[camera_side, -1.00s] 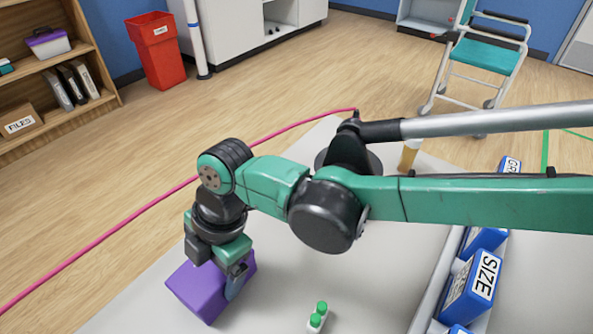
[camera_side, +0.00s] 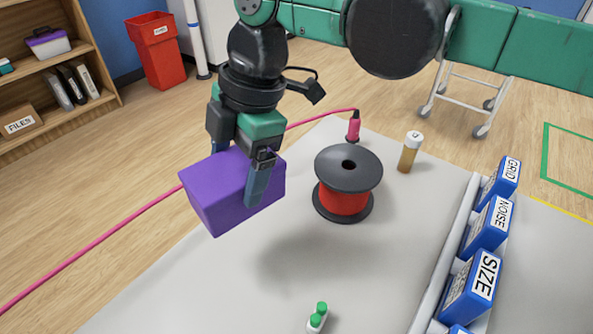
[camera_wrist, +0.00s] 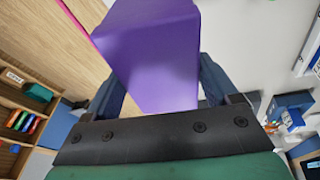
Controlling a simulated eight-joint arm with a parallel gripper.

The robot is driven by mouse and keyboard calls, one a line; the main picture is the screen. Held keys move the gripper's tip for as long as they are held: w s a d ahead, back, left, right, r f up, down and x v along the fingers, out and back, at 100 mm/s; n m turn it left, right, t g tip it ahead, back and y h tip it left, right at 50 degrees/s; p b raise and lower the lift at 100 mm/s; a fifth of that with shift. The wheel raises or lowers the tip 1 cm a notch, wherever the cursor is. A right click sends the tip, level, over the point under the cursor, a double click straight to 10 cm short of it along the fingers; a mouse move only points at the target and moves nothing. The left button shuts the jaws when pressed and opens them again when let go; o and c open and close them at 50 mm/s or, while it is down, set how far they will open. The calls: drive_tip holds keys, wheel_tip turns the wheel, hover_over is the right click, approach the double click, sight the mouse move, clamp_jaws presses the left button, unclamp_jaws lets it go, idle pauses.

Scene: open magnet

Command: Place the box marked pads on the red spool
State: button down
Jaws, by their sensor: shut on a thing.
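My gripper (camera_side: 238,175) is shut on a purple box (camera_side: 215,197) and holds it up above the grey table, slightly tilted. No marking shows on the faces of the box in view, so I cannot read whether it says pads. The box also fills the middle of the wrist view (camera_wrist: 155,60), between the two fingers. The red spool (camera_side: 343,199), with black flanges and a hole in its top, stands upright on the table to the right of the box. The box is apart from the spool, and the spool's top is bare.
An amber bottle with a white cap (camera_side: 408,155) and a pink plug (camera_side: 353,128) stand behind the spool. Blue boxes marked GRID, NOISE and SIZE (camera_side: 470,287) line a rail at right.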

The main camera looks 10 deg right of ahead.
drive_tip(key=w+d+r+m+t, duration=0.1)
drive_tip(key=w+d+r+m, duration=0.2)
drive_tip(key=d, duration=0.5)
drive_tip(key=w+d+r+m, duration=0.1)
drive_tip(key=w+d+m, duration=0.2)
drive_tip(key=w+d, duration=0.3)
hover_over(352, 165)
drive_tip(key=shift+f, duration=3.7)
drive_tip(key=shift+f, duration=0.15)
unclamp_jaws()
